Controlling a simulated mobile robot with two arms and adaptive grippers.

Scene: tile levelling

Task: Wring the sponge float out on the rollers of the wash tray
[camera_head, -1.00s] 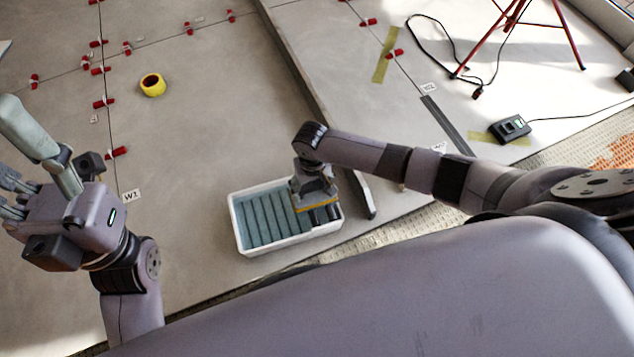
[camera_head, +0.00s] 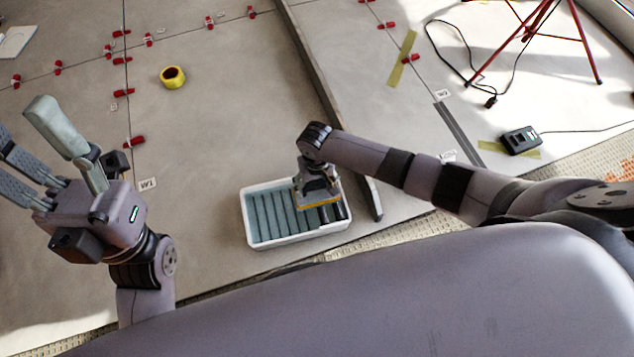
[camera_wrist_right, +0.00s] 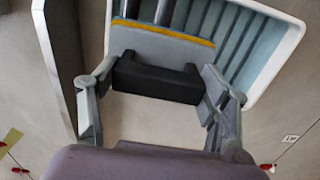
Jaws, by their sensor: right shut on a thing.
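The wash tray (camera_head: 248,222) is a white rectangular tub with a ribbed, blue-grey inside, on the floor in the middle of the head view. Dark rollers (camera_head: 339,210) lie at its right end; they also show at the top of the right wrist view (camera_wrist_right: 163,10). My right gripper (camera_head: 317,184) is over that end, shut on the black handle (camera_wrist_right: 157,80) of the sponge float (camera_wrist_right: 165,42). The float has a grey plate and an orange-yellow edge. Its underside is hidden, so I cannot tell whether it touches the rollers. My left gripper (camera_head: 25,128) is empty, fingers spread, left of the tray.
A long raised straight edge (camera_head: 312,70) runs down to the tray's right side. A yellow tape roll (camera_head: 173,77) and several red levelling clips (camera_head: 134,142) sit on the tiles. A red tripod (camera_head: 520,40) and a black box with a cable (camera_head: 521,140) stand at right.

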